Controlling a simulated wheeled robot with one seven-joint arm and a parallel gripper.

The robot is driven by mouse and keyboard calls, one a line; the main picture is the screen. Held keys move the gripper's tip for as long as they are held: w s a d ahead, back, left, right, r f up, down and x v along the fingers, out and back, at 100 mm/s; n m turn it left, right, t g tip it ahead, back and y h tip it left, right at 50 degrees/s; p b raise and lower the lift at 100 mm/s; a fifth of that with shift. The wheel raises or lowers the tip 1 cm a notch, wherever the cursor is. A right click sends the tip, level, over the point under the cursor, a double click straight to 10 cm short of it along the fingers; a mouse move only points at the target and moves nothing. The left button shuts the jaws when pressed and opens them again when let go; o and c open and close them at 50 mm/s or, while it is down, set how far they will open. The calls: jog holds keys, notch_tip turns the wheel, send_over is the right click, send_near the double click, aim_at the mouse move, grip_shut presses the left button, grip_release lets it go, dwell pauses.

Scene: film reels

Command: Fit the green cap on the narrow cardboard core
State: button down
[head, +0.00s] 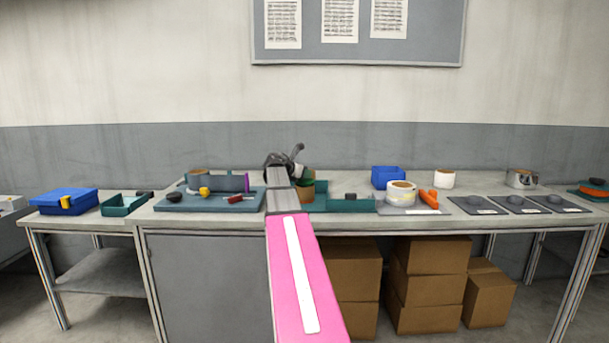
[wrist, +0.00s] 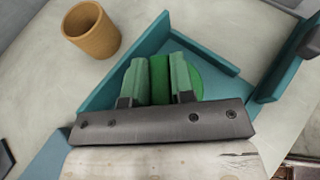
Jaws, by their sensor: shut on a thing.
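My gripper (wrist: 159,72) is shut on the green cap (wrist: 160,82) in the wrist view. The cap's round edge shows to the right of the right finger, over the teal tray. Whether the cap touches the tray floor I cannot tell. A brown cardboard core (wrist: 92,32) stands upright on the bench at the upper left, outside the tray and apart from my gripper. In the head view the core (head: 305,201) shows partly beside my arm, which hides most of the grip.
The teal tray (head: 350,204) has low walls around my gripper. White rolls (head: 401,197), a blue bin (head: 387,177) and dark mats (head: 475,206) stand to the right.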

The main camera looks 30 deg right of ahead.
jog(key=shift+f, duration=0.55)
jog(key=c, duration=1.2)
grip_release()
jog(key=shift+c, duration=0.2)
jog(key=v, duration=1.1)
